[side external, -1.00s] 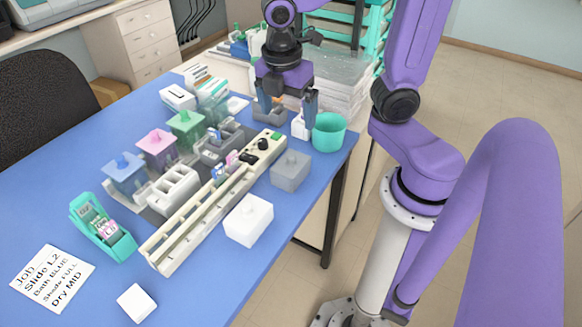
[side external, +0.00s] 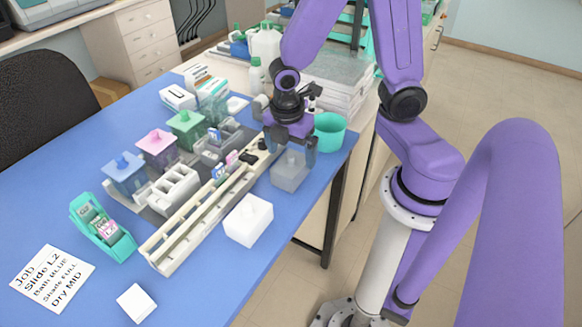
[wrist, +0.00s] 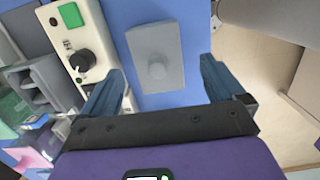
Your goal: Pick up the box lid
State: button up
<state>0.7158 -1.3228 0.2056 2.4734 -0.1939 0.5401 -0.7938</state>
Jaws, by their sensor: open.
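A grey box (side external: 289,177) with a grey lid stands near the right edge of the blue table. In the wrist view the lid (wrist: 152,42) is a flat rectangle with a round knob (wrist: 156,70) at its middle. My gripper (side external: 290,151) is open above this box and points down. In the wrist view its two blue-grey fingers stand apart on either side of the knob, with nothing between them touching. In the side view my gripper hides most of the lid's top and its knob.
A beige control strip with a black dial (wrist: 81,61) lies close beside the box. A teal cup (side external: 331,132) stands just behind.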

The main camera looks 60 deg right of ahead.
aim_at(290, 156)
jog(key=shift+w+d+f, duration=0.1)
jog(key=shift+f, duration=1.15)
jog(key=shift+w+d+f, duration=0.1)
jog(key=shift+f, duration=1.15)
jog(key=c, duration=1)
